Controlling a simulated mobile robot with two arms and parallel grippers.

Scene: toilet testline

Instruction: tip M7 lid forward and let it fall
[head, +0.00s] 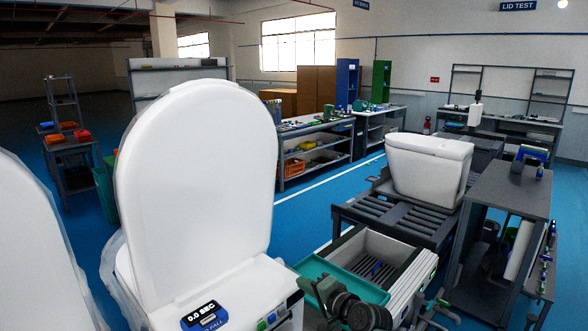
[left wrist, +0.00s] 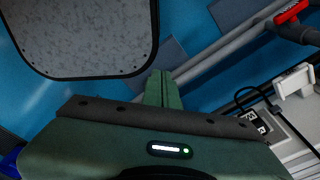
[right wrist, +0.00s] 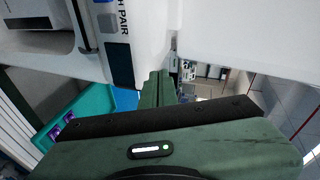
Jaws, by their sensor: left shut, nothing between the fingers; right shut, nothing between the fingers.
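A large white toilet lid (head: 200,180) stands upright on a white toilet (head: 255,290) in the head view. I cannot read an M7 mark on it. A small display (head: 204,315) at its foot reads "0.0 SEC" and "FALL". My right gripper (head: 318,288) is low, right of the toilet and apart from the lid. In the right wrist view, its fingers (right wrist: 158,78) are shut and empty, beside white housing (right wrist: 130,40) with a dark label. My left gripper (left wrist: 163,78) is shut and empty over the blue floor, out of the head view.
Another white lid (head: 35,250) stands at the left edge. A teal tray (head: 345,283) and a grey drawer unit (head: 385,255) lie to the right, before a white tank (head: 428,165) on a slatted stand. A grey panel (left wrist: 85,30) and a red-headed tool (left wrist: 290,12) are near my left gripper.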

